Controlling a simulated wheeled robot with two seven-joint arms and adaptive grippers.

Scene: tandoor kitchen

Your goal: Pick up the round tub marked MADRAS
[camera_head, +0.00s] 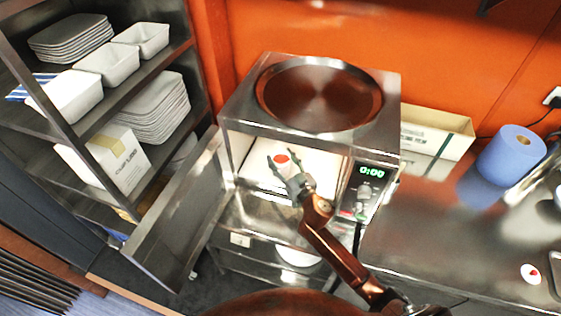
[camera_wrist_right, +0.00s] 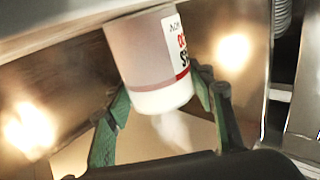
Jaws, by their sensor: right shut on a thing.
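In the right wrist view the tub (camera_wrist_right: 150,65) sits tilted between the green fingers of the gripper (camera_wrist_right: 165,100). Its label shows only at the edge, with dark and red letters, so the full name cannot be read. A second small round white tub (camera_head: 530,273) with red on its lid stands on the counter at the right; its name is too small to read. My left gripper is not in view.
The microwave door (camera_head: 180,215) hangs open at the left. Shelves with white dishes (camera_head: 75,95) stand beyond it.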

